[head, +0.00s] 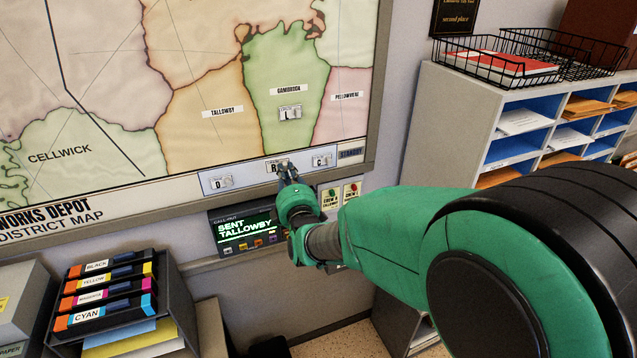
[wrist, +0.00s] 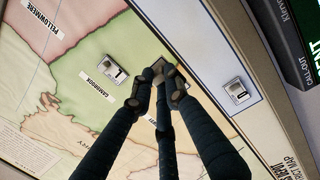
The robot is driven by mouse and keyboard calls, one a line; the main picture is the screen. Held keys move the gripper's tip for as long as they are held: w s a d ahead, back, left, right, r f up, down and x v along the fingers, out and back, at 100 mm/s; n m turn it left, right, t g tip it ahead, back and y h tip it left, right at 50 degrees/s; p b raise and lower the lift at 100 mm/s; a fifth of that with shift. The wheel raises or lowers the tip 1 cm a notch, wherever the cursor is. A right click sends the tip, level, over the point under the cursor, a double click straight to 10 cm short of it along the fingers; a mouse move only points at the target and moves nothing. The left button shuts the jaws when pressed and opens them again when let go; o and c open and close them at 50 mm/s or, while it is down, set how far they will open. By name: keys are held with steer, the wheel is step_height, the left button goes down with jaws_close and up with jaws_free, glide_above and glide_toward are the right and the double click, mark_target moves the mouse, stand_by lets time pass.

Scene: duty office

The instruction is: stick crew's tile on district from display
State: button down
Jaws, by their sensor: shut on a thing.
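The call-out display (head: 246,229) below the map reads "SENT TALLOWBY". The orange Tallowby district (head: 207,130) holds its name label and no tile. My gripper (head: 286,172) is shut on a pale lettered tile (head: 273,166) at the strip under the map; its letter looks like R or B. In the wrist view my gripper (wrist: 158,90) covers most of that tile, and I cannot tell whether it still touches the strip. Tile L (head: 290,113) is on green Gambrook. Tile D (head: 221,182) and tile C (head: 321,160) are on the strip.
The standby strip (head: 250,177) runs along the map's bottom edge. Cartridge boxes (head: 105,290) stand at lower left. A pigeonhole shelf (head: 450,110) with wire baskets stands at right.

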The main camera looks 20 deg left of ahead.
steer(key=s+a+r+n+g+y+p, duration=0.1)
steer(key=s+a+r, duration=0.6)
steer(key=a+r, duration=0.1)
steer(key=shift+s+a+y+p, duration=0.3)
steer(key=shift+s+y+p, duration=0.05)
steer(key=shift+y, duration=0.05)
steer(key=shift+w+a+f, duration=0.1)
steer(key=shift+w, duration=0.05)
steer(key=shift+p+x, duration=0.4)
steer(key=shift+x, duration=3.5)
steer(key=shift+w+a+f+b, duration=0.15)
steer(key=shift+a+b, duration=0.15)
steer(key=shift+b, duration=0.2)
steer(key=c, duration=1.6)
jaws_free()
steer(key=shift+c, duration=0.2)
steer(key=shift+d, duration=0.15)
steer(key=v, duration=1.1)
steer(key=shift+s+d+r, duration=0.2)
steer(key=shift+s+d, duration=0.05)
steer(key=shift+d, duration=0.1)
